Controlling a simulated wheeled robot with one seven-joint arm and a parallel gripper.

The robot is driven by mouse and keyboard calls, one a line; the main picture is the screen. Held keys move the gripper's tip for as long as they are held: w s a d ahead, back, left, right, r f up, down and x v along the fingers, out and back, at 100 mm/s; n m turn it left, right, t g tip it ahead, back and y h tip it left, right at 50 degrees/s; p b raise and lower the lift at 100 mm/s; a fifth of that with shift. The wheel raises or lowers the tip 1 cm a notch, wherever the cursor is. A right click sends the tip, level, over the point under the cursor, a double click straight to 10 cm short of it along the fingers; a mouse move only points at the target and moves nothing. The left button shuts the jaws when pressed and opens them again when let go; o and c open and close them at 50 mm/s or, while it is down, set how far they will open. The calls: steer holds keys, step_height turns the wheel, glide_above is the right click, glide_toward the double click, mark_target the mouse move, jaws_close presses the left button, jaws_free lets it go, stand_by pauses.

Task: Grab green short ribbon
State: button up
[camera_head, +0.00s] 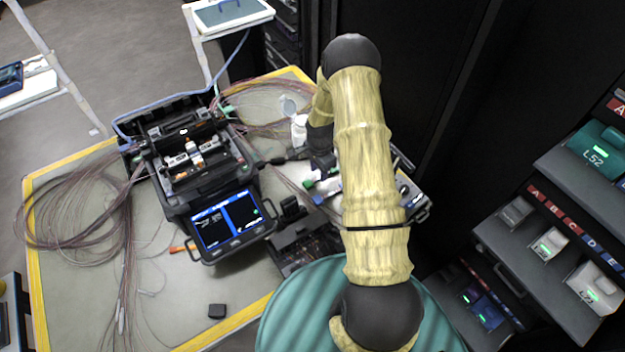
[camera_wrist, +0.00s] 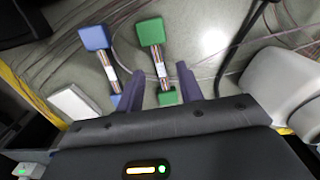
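In the wrist view a green short ribbon (camera_wrist: 158,62) lies on the table, with a large green block at its far end, a striped ribbon in the middle and a smaller green end nearer me. My gripper (camera_wrist: 160,68) is open, one finger on each side of the ribbon's near part, with nothing clamped. A similar blue short ribbon (camera_wrist: 107,68) lies just left, its near end close to the left finger. In the head view my arm covers much of this spot; small green (camera_head: 310,184) pieces show beside it.
A splicing machine (camera_head: 200,165) with a lit screen stands on the yellow-edged table (camera_head: 75,270). Loose fibre cables (camera_head: 75,215) are coiled at left. A white bottle (camera_head: 299,130) stands near my arm. In the wrist view a white block (camera_wrist: 80,101) and a pale rounded object (camera_wrist: 275,85) flank my gripper.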

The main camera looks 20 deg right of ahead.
steer(key=shift+f, duration=1.1)
jaws_close()
